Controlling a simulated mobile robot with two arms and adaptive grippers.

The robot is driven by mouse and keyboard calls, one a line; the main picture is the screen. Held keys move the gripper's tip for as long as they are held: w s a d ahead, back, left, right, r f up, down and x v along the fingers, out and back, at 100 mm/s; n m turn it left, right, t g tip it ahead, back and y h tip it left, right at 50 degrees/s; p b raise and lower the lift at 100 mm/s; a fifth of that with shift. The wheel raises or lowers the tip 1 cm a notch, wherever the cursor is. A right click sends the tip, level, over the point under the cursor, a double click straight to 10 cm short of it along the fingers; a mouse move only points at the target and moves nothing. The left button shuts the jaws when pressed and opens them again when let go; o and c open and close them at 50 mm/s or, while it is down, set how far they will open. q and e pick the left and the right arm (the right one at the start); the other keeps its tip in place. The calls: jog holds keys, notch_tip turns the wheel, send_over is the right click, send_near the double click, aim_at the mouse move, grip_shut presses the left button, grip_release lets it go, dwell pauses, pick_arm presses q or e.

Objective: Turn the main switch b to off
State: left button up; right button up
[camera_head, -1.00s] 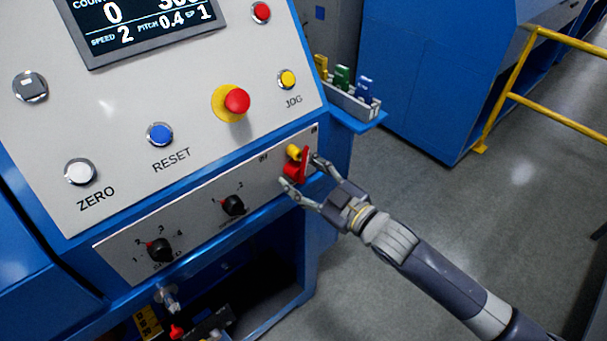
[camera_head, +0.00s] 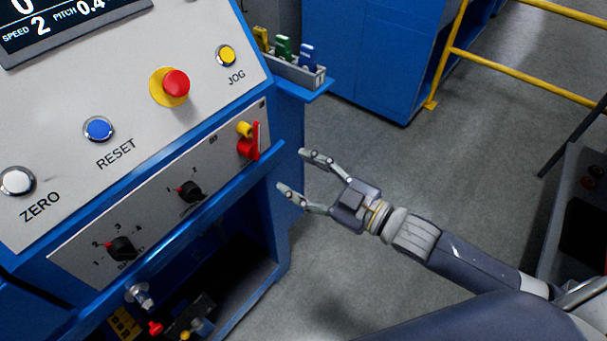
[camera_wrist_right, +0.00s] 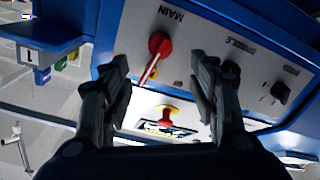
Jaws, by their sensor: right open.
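The main switch (camera_head: 247,148) is a red rotary handle beside a yellow part, at the right end of the lower grey panel. In the right wrist view the red main switch (camera_wrist_right: 158,43) shows next to the label MAIN, its lever slanting between the fingers in the picture. My right gripper (camera_head: 293,170) is open and empty, with its fingers pointing at the panel. It is apart from the switch, to its right and slightly lower in the head view. My left gripper is not in view.
Black selector knobs (camera_head: 190,191) sit left of the switch. Above are the red emergency stop (camera_head: 175,84) and the yellow JOG button (camera_head: 226,55). A blue ledge with a small tray (camera_head: 297,72) juts out behind. The floor (camera_head: 375,155) right of the console is open.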

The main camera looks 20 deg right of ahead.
aim_at(251, 140)
jog(key=shift+w+d, duration=0.15)
jog(key=shift+d, duration=0.05)
jog(key=c, duration=0.7)
jog(key=w+d+m, duration=0.1)
jog(key=m, duration=0.1)
jog(key=w+d+f+m+h, duration=0.1)
jog(key=m, duration=0.1)
jog(key=w+d+f+m+h+b, duration=0.1)
jog(key=d+m, duration=0.1)
jog(key=shift+w+f, duration=0.2)
jog(key=shift+w, duration=0.2)
grip_shut()
jog(key=w+d+f+m, duration=0.2)
jog(key=w+d+m, duration=0.1)
jog(key=m, duration=0.5)
notch_tip(251, 140, up, 7)
jog(key=m+g+y+b, duration=0.2)
jog(key=m+y, duration=0.3)
jog(key=m, duration=0.3)
jog(key=shift+w+a+r+p, duration=0.15)
jog(key=shift+w+a+p, duration=0.6)
jog(key=shift+a, duration=0.95)
jog(key=shift+w+a+r+p, duration=0.1)
jog(key=shift+w+a+p, duration=0.3)
jog(key=shift+a+p, duration=0.95)
jog(key=shift+w+a+r+p, duration=0.15)
jog(key=shift+w+a+p, duration=0.4)
jog(key=shift+a, duration=1.5)
